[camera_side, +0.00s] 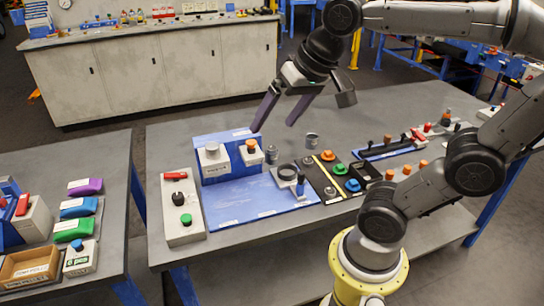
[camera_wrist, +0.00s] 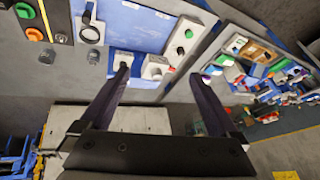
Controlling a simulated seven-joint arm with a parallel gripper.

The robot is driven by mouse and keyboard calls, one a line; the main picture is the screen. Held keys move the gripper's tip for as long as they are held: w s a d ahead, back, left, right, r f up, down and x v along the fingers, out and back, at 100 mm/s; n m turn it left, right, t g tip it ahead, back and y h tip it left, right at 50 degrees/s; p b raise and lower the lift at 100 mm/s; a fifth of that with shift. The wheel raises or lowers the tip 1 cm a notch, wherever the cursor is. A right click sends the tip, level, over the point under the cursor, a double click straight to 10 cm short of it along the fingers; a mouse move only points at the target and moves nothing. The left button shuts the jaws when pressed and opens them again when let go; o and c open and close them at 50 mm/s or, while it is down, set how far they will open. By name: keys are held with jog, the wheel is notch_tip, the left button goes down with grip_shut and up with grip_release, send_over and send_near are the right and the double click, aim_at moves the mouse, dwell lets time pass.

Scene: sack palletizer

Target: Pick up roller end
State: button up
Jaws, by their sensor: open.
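Two small grey metal cylinders, which look like roller ends, stand apart on the grey table behind the blue plate. One (camera_side: 271,154) is near the blue block, and the other (camera_side: 312,140) is farther right. In the wrist view they show left of my fingers, one nearer (camera_wrist: 94,56) and one at the far left (camera_wrist: 47,56). My gripper (camera_side: 276,125) is open and empty above the table's back part. Its two purple-grey fingers also show in the wrist view (camera_wrist: 159,74). Neither cylinder is between the fingers.
A blue fixture block (camera_side: 216,170) with knobs stands on the blue plate (camera_side: 240,210). A control box (camera_side: 182,212) is to its left. A black strip (camera_side: 322,180) with coloured knobs lies right. Bare table surrounds the cylinders at the back.

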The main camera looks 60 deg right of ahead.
jog(key=w+d+m+g, duration=0.2)
jog(key=w+d+m, duration=0.35)
jog(key=w, duration=0.35)
jog(key=m+g, duration=0.4)
jog(key=m, duration=0.3)
send_over(272, 147)
notch_tip(272, 147, down, 19)
jog(key=f, duration=0.6)
jog(key=shift+s+a+f, duration=0.1)
jog(key=shift+a+f, duration=0.15)
jog(key=shift+a, duration=0.1)
jog(key=shift+d+f, duration=0.2)
jog(key=shift+f, duration=2.9)
jog(key=shift+r, duration=0.1)
grip_shut()
